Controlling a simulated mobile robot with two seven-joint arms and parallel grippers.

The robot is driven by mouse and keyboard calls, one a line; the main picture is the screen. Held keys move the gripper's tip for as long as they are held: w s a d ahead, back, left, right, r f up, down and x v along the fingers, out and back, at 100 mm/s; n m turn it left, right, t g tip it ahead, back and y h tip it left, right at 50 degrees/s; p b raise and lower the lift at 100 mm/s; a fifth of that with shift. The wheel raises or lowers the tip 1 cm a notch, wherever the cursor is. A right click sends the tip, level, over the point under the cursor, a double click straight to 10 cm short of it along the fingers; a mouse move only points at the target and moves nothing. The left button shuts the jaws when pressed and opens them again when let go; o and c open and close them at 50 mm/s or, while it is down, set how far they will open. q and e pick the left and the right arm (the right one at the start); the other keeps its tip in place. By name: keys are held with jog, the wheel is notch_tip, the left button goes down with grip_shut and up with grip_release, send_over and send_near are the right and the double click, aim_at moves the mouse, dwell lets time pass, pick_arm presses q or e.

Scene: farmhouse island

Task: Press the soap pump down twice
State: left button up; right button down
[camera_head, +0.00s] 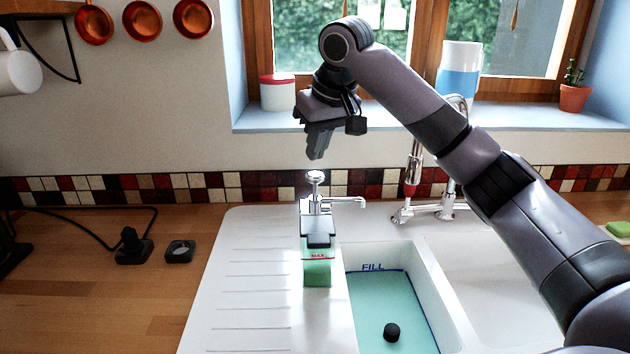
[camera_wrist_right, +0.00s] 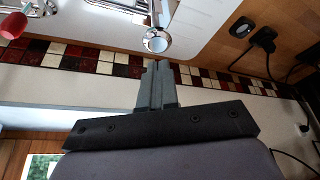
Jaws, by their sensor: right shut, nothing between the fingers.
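The soap pump's chrome head (camera_head: 316,178) tops a clear bottle with green soap (camera_head: 317,272), upright on the white drainboard left of the filled basin. Its spout points right. My right gripper (camera_head: 316,156) is above the pump head with its fingers pointing down, shut and empty. A small gap shows between fingertips and head. In the right wrist view the shut fingers (camera_wrist_right: 157,66) sit just below the round chrome pump head (camera_wrist_right: 156,40) in the picture. The rest of the bottle is mostly hidden there. My left gripper is not in view.
A basin with green water (camera_head: 372,300) and a black plug (camera_head: 391,332) lies right of the bottle. A chrome faucet (camera_head: 425,211) stands behind the sink. A red-lidded jar (camera_head: 277,93) stands on the windowsill. The drainboard (camera_head: 250,290) left of the bottle is clear.

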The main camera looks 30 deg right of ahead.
notch_tip(320, 180, up, 5)
jog(key=shift+f, duration=0.15)
jog(key=shift+s, duration=0.1)
dwell(0.7)
